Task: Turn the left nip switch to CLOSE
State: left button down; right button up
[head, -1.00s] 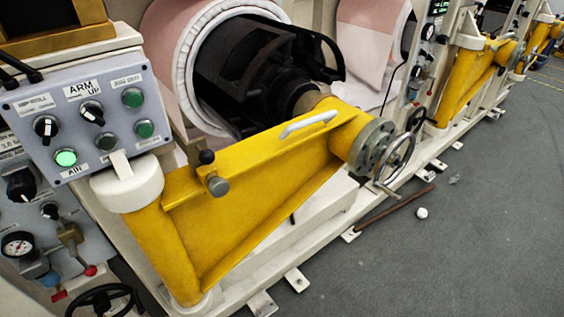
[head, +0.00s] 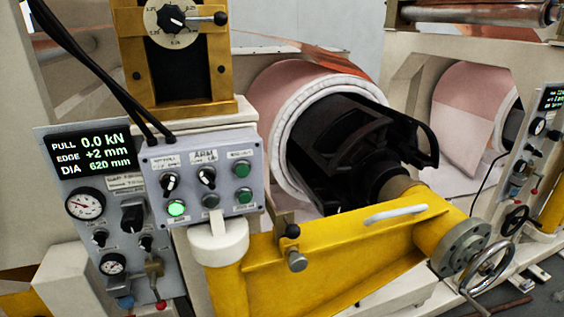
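A grey switch box (head: 203,170) stands on the machine left of centre. Its left rotary switch (head: 169,183) is black with a white pointer; the label above is too blurred to read surely. A second black rotary switch (head: 207,178) sits beside it under a label that seems to read ARM. A lit green button (head: 176,208) is below the left switch. Two darker green buttons (head: 242,169) are at the right of the box. I cannot tell for certain which switch is the left nip switch. Neither of my grippers is in view.
A gauge panel (head: 67,192) with a lit display stands left of the box. A dial plate (head: 172,22) with a black handle is above. A yellow arm (head: 340,250) with a handwheel (head: 487,268) spans the lower right, before a copper foil roll (head: 275,95).

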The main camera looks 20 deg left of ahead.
aim_at(168, 183)
jog(key=z, duration=1.3)
jog(key=i, duration=0.95)
jog(key=u, duration=3.05)
